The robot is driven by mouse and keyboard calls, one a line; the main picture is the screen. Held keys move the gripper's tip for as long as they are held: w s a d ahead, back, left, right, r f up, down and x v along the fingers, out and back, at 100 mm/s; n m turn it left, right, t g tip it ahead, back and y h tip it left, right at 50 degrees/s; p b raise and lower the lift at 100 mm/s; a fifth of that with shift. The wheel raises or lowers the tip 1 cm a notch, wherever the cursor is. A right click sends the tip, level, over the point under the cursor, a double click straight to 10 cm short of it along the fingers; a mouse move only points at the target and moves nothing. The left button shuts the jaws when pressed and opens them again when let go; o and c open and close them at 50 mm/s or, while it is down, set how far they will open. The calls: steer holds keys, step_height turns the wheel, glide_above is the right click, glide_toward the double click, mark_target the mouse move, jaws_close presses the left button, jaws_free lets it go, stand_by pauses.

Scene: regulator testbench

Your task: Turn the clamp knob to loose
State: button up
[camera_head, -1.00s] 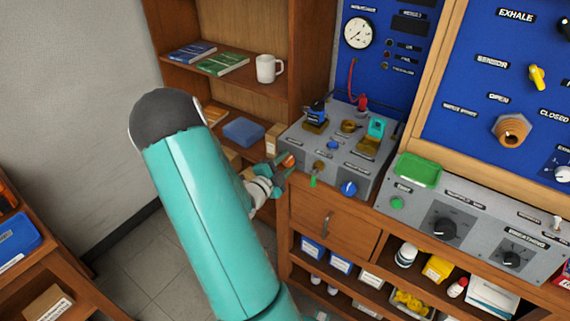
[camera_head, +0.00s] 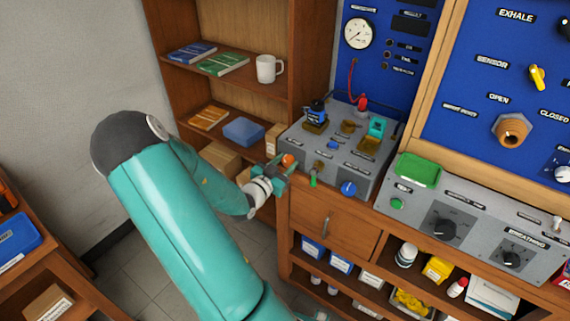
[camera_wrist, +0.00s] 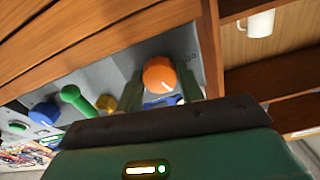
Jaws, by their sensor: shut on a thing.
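The orange knob (camera_wrist: 160,75) is on the front face of the grey test box (camera_head: 297,137). In the wrist view it sits between my gripper's two green fingers, with a white mark at its lower right. My gripper (camera_head: 283,166) is at the box's left front corner in the head view, with the orange knob (camera_head: 289,160) at its fingertips. It is shut on the knob. No readable label shows beside the knob.
A green lever (camera_wrist: 75,99) and a blue knob (camera_head: 349,188) are on the same face, to the knob's right in the head view. A wooden shelf with a white mug (camera_head: 269,69) stands behind left. A drawer (camera_head: 330,221) lies below.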

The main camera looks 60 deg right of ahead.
steer(key=n, duration=0.6)
steer(key=shift+n, duration=0.3)
steer(key=n, duration=0.6)
steer(key=shift+f, duration=0.1)
stand_by(0.3)
steer(key=o, duration=0.7)
steer(key=a, duration=0.4)
steer(key=w+a, duration=0.1)
steer(key=a, duration=0.4)
steer(key=w+a, duration=0.1)
steer(key=a, duration=0.3)
steer(key=shift+w+a, duration=0.1)
steer(key=shift+a, duration=0.25)
